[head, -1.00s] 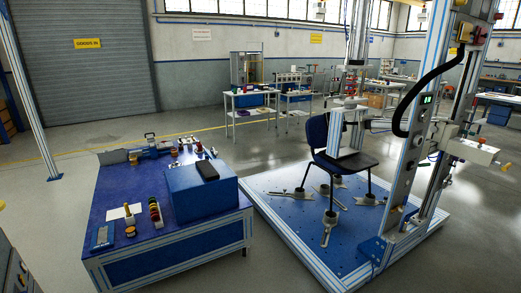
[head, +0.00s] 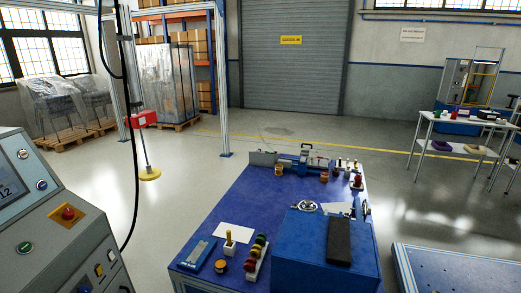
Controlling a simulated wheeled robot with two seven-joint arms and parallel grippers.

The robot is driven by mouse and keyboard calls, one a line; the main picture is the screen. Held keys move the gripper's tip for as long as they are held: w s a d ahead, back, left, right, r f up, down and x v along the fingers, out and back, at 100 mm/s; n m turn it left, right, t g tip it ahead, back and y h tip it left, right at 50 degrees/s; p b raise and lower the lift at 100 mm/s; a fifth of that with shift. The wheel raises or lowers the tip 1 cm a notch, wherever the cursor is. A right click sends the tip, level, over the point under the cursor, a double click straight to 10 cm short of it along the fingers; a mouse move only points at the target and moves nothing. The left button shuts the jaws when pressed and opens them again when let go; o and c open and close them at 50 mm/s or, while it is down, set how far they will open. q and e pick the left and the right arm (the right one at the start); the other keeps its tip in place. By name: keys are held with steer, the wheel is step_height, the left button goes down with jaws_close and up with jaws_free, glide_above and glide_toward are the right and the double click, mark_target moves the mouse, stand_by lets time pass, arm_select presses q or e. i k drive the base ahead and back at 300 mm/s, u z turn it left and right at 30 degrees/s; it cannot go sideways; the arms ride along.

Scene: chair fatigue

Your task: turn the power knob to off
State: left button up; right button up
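A control console (head: 62,232) stands at the left edge in the head view, cut off by the frame. Its sloped face carries a lit screen (head: 10,185), two round controls beside the screen, a red mushroom button (head: 68,213) on a yellow plate and a green round button (head: 24,247). Small switches (head: 99,270) sit lower on its right side. I cannot tell which control is the power knob or how it is set; labels are too small to read. Neither of my grippers is in view.
A blue-topped workbench (head: 222,228) with tools and a blue box (head: 304,254) stands in the middle foreground. A black cable and a red box on a frame hang beyond the console. A blue platform (head: 452,272) is at lower right. Floor between console and bench is clear.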

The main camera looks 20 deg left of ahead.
mark_target(68, 214)
steer(key=u, duration=0.7)
steer(key=i, duration=1)
steer(key=u, duration=0.5)
